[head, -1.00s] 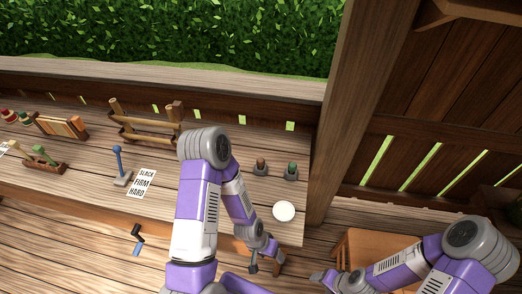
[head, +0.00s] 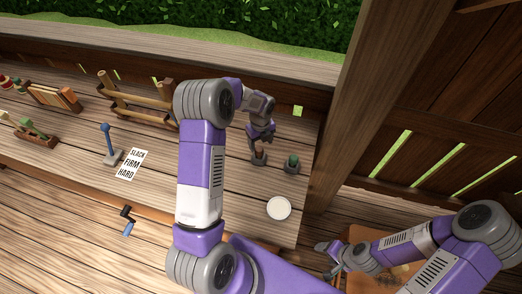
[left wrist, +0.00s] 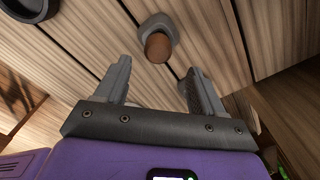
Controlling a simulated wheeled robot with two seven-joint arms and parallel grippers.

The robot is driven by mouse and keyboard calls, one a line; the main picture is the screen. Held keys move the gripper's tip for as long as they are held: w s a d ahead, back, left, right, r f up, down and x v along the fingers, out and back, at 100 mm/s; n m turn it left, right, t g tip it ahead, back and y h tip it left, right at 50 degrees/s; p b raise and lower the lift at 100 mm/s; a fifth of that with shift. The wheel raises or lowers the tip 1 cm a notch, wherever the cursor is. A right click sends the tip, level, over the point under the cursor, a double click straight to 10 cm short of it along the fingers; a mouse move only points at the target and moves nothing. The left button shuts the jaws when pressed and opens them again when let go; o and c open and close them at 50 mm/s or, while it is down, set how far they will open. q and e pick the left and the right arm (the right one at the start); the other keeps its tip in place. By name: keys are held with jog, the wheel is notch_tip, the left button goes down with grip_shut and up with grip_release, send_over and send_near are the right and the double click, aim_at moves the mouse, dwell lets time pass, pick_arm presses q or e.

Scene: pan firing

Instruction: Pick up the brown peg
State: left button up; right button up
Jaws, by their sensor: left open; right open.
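The brown peg (head: 259,153) stands upright in a small grey holder on the table, left of the green peg (head: 292,161). My left gripper (head: 263,133) is just above and behind the brown peg in the head view. In the left wrist view the brown peg (left wrist: 157,46) shows just beyond the open fingertips, near the middle of the gap, in its grey holder (left wrist: 157,24). My left gripper (left wrist: 154,72) is open and holds nothing. My right gripper (head: 326,258) is low at the right, near a wooden stool, away from the pegs; its fingers are small in view.
A white round disc (head: 278,208) lies in front of the pegs. A wooden rack (head: 140,100) is at the back. A thick post (head: 357,100) rises to the right of the table.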

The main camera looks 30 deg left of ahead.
aim_at(259, 149)
pick_arm(q)
jog(key=f, duration=0.6)
jog(key=shift+a+f+p, duration=0.3)
jog(key=shift+a, duration=0.05)
jog(key=c, duration=1.1)
